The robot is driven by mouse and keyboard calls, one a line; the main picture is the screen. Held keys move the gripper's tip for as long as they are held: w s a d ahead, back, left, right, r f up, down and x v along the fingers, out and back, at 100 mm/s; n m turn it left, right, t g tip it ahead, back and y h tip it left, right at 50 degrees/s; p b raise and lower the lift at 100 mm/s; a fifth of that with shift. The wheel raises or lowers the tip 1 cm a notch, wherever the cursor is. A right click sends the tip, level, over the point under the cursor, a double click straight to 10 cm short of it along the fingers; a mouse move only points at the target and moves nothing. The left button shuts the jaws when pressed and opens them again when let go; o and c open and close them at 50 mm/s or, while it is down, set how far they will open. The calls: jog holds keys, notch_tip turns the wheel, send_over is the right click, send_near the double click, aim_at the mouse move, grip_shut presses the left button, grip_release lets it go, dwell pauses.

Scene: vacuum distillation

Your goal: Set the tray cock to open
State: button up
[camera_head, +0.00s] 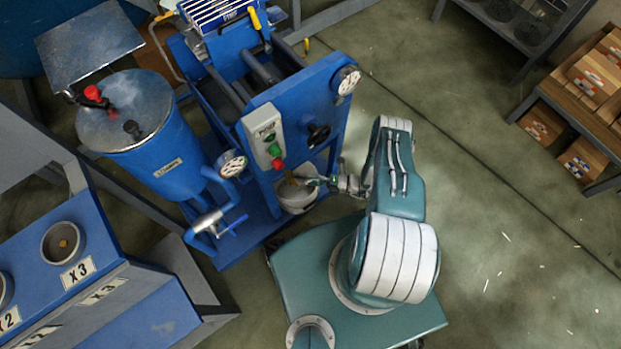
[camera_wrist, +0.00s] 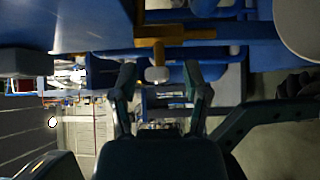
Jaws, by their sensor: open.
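A brass-coloured cock (camera_wrist: 175,35) shows at the top middle of the wrist view, with a paler stem and knob (camera_wrist: 157,73) hanging from it in the picture. In the head view a small brass piece (camera_head: 291,180), probably the same cock, sits above a pale round tray (camera_head: 297,198) at the foot of the blue machine. My gripper (camera_wrist: 159,80) is open, its two fingers on either side of the knob in the wrist view. I cannot tell whether they touch it. In the head view my gripper (camera_head: 318,181) is beside the tray, its tips partly hidden.
The blue machine (camera_head: 305,105) carries a green and red button box (camera_head: 268,140), a black knob (camera_head: 319,134) and gauges. A blue tank (camera_head: 165,155) and a blue-handled valve (camera_head: 232,227) stand left. Open floor (camera_head: 500,200) lies right, with shelves of boxes (camera_head: 590,80) beyond.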

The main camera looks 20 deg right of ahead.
jog(key=shift+w+a, duration=0.2)
jog(key=shift+a, duration=0.15)
grip_shut()
